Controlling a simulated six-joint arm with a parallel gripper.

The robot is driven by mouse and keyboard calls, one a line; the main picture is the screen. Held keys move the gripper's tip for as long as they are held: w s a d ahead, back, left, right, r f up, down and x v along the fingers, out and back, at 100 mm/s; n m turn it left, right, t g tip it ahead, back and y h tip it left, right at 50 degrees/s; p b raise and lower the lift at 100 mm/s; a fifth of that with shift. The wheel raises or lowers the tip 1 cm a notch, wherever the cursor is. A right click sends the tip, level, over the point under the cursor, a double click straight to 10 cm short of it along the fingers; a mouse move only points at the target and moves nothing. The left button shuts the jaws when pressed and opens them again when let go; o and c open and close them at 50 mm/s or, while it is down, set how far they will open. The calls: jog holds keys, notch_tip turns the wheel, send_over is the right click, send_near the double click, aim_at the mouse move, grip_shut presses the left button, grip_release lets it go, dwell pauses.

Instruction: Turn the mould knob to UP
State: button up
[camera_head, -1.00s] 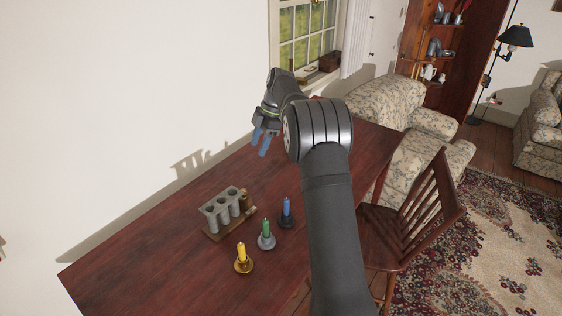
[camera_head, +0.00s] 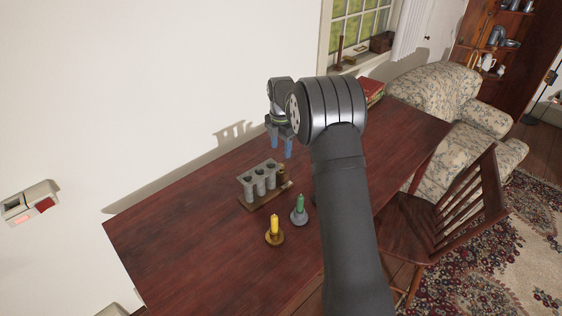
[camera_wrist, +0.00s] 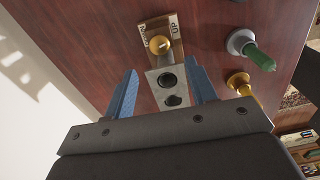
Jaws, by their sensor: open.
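The candle mould (camera_head: 262,182), several grey tubes on a wooden base, stands on the dark red table. In the wrist view, its base end (camera_wrist: 150,28) carries a round brass knob (camera_wrist: 159,45) between two labels. The right label reads UP; the left one seems to read DOWN. My gripper (camera_head: 280,147) is open and empty, above the mould. In the wrist view its blue fingers (camera_wrist: 161,68) lie either side of the grey mould top (camera_wrist: 158,90), with the knob beyond their tips.
A yellow candle (camera_head: 275,225) in a brass holder and a green candle (camera_head: 300,203) in a grey holder stand close to the mould. My arm mostly hides a blue candle seen earlier. A wooden chair (camera_head: 440,215) stands at right. The table's near left is clear.

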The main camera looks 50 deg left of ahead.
notch_tip(320, 180, down, 7)
dwell(0.3)
jog(key=c, duration=1)
